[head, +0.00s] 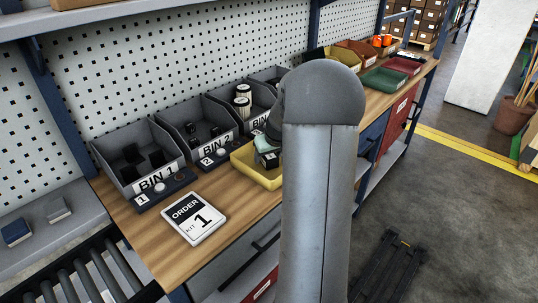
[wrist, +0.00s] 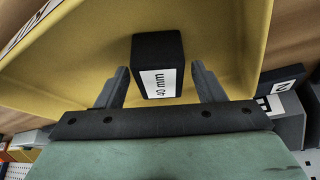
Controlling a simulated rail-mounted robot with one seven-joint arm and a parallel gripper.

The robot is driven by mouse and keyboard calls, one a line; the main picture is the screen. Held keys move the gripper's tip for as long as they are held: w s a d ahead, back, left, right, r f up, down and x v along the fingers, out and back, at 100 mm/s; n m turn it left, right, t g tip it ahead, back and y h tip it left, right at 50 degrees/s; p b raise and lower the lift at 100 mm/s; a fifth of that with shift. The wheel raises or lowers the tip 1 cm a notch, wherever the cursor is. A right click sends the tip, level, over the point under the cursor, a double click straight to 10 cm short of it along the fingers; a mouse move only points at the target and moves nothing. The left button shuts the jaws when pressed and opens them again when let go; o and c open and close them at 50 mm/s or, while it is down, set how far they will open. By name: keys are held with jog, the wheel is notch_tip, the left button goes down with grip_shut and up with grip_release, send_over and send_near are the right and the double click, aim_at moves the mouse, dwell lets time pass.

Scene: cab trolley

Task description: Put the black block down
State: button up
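The black block (wrist: 157,62) has a white "40 mm" label and is in the yellow tray (wrist: 232,28), between my gripper's fingers. My gripper (wrist: 159,82) is open, with a narrow gap on each side of the block. In the head view, the yellow tray (head: 242,172) stands on the wooden bench in front of the grey bins. The block (head: 270,159) shows partly at the tray's right side, beside my arm. My arm hides the right part of the tray, and the fingers are not clear in that view.
Grey bins labelled BIN 1 (head: 132,150) and BIN 2 (head: 196,118) stand behind and left of the tray. An order card (head: 194,218) lies on the wooden bench (head: 140,233). Green (head: 383,80) and red (head: 403,66) trays stand farther along the bench.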

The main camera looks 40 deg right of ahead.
jog(key=shift+r+p, duration=0.3)
jog(key=b+v, duration=0.1)
jog(key=v, duration=1.1)
jog(key=s+a+f+n+g+y, duration=0.1)
jog(key=s+a, duration=0.1)
jog(key=a, duration=0.7)
jog(key=s+a+f+n+g, duration=0.1)
jog(key=s+a+f, duration=0.15)
jog(key=a, duration=0.65)
jog(key=s+a+f+n+g, duration=0.1)
jog(key=s+a+f, duration=0.4)
jog(key=s+a, duration=0.8)
jog(key=s+g, duration=0.1)
jog(key=s, duration=0.2)
jog(key=shift+s+a+g, duration=0.3)
jog(key=shift+s+a, duration=0.05)
jog(key=shift+a, duration=0.05)
